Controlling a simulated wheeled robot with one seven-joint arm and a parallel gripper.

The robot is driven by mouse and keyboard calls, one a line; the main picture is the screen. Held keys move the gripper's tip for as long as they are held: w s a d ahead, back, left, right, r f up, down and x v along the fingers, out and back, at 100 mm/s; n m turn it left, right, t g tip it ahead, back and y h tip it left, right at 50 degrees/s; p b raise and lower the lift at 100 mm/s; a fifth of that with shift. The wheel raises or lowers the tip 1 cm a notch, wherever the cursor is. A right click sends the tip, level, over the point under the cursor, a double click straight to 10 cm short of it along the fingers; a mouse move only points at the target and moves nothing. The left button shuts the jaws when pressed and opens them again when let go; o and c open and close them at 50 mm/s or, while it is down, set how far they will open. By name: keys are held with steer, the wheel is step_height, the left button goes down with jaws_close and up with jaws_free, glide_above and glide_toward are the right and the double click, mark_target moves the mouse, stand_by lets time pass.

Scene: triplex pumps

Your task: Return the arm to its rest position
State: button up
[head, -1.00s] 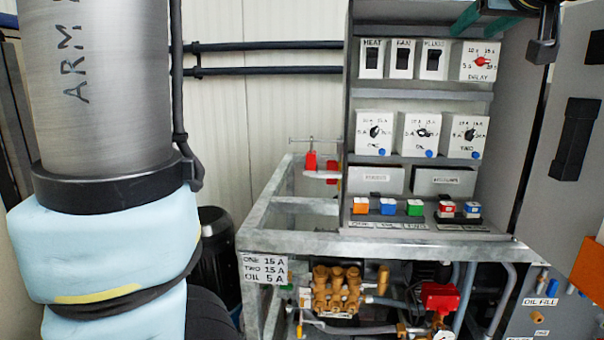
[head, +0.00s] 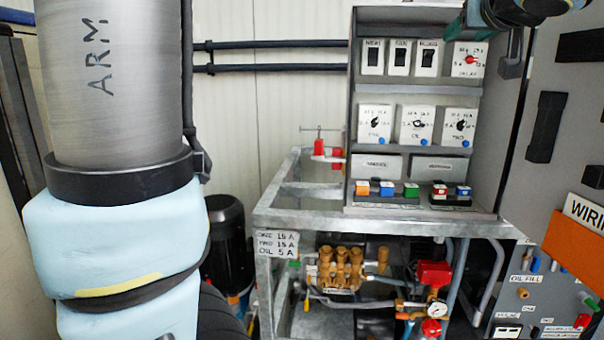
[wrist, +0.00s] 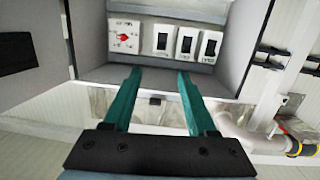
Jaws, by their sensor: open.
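My gripper (wrist: 155,95) shows in the wrist view with its two teal fingers apart and nothing between them. Past the fingertips is the top of the grey control cabinet, with three black rocker switches and a delay dial (wrist: 123,37). The wrist picture looks upside down compared with the head view. In the head view, the large grey arm link marked ARM (head: 110,80) with its pale blue padded cover is mine and fills the left side.
The cabinet carries switches, dials (head: 417,125) and coloured buttons (head: 411,190). It stands on a metal frame (head: 300,216) over brass pump parts (head: 340,268) and a gauge. An open grey door (head: 565,120) stands at the right. Black pipes (head: 275,68) run along the back wall.

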steer(key=w+a+f+m+g+h, duration=0.1)
steer(key=w+a+f+g, duration=0.1)
steer(key=w+a+f, duration=0.35)
steer(key=w+a+f+m+g+h, duration=0.1)
steer(key=w+a+f, duration=0.1)
steer(key=f, duration=0.6)
steer(key=w+a+f+m+g, duration=0.1)
steer(key=w+a+f+g, duration=0.15)
steer(key=f, duration=0.35)
steer(key=s+a+f+n+g+y, duration=0.15)
steer(key=s+a+f+g, duration=0.25)
steer(key=a+f, duration=0.9)
steer(key=s+a+f+n+g+y, duration=0.2)
steer(key=s+a+f+g, duration=0.3)
steer(key=s+a+f, duration=0.3)
steer(key=s+a+y, duration=0.1)
steer(key=s+a, duration=0.2)
steer(key=a, duration=0.1)
steer(key=shift+f, duration=0.3)
steer(key=shift+a, duration=0.1)
steer(key=shift+c, duration=0.4)
